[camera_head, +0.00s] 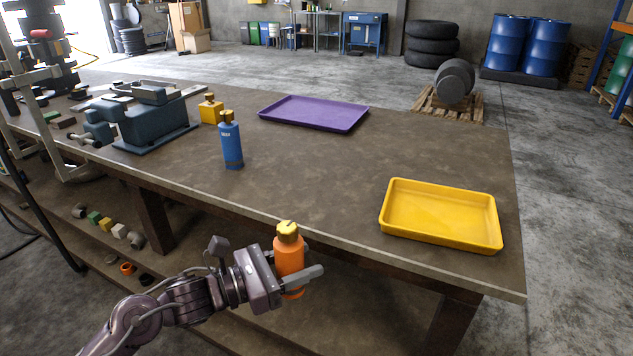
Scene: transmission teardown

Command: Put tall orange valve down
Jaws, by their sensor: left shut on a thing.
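The tall orange valve (289,254) is an upright orange cylinder with a yellow-gold top. My left gripper (291,277) is shut around its lower body, with a finger showing on the near right side. The valve is in front of the table's near edge, apart from the tabletop as far as I can tell. The table (330,190) has a brown top with bare room in the middle. My right gripper is not in view.
A yellow tray (441,240) lies empty at the table's right. An empty purple tray (314,125) lies at the back. A blue valve (231,145) stands left of centre, near a yellow part (210,110) and a dark vise (150,122). Small parts sit on the lower shelf.

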